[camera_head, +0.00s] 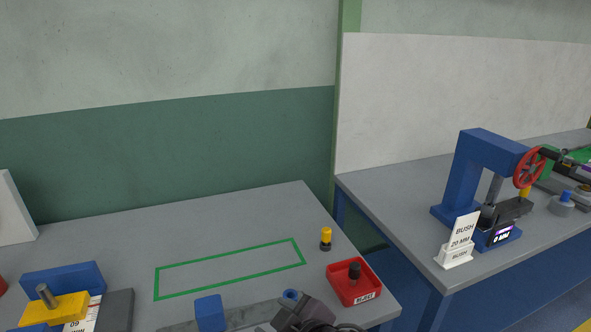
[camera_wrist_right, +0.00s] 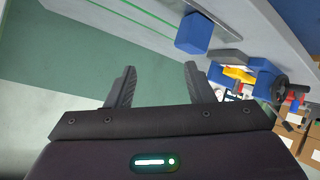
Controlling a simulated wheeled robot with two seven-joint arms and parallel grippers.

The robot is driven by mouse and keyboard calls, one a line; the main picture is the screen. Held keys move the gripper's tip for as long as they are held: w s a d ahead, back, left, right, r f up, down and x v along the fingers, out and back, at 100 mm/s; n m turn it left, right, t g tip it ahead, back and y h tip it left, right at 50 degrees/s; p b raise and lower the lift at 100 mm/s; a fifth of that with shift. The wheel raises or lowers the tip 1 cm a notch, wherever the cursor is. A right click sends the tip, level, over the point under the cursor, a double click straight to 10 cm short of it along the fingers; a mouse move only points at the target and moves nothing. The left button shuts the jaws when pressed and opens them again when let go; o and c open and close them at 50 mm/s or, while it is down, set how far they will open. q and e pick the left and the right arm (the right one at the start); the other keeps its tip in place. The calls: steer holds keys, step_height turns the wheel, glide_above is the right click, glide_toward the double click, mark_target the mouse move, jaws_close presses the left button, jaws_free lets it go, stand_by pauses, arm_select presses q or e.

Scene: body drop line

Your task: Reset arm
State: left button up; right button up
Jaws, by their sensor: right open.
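My right gripper (camera_wrist_right: 160,85) is open in the right wrist view, with its two dark fingers apart and nothing between them. In the head view a dark part of my arm (camera_head: 308,314) shows at the bottom edge, over the front of the grey bench (camera_head: 110,250); its fingers cannot be made out there. A blue block (camera_head: 210,313) stands on the bench to the left of it. A blue block also shows beyond the fingers in the right wrist view (camera_wrist_right: 193,34). My left gripper is in neither view.
A red tray (camera_head: 341,291) holding a dark-topped piece sits at the bench's right corner, near a yellow-and-black piece (camera_head: 326,238). A yellow-and-blue fixture (camera_head: 55,307) is at left. The green outline (camera_head: 228,270) is empty. A blue press (camera_head: 463,175) stands on another bench.

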steer(key=s+d+f+m+g+h, duration=0.3)
steer(key=s+d+f+m, duration=0.3)
steer(key=d, duration=0.5)
steer(key=s+d+f+m+g+h, duration=0.35)
steer(key=s+d+f, duration=0.4)
steer(key=d, duration=0.45)
step_height(320, 180, down, 27)
steer(key=s+d+f+g, duration=0.2)
steer(key=s+d+f, duration=0.1)
steer(key=s+f, duration=1.7)
steer(key=shift+s+f, duration=0.3)
steer(key=shift+s, duration=0.4)
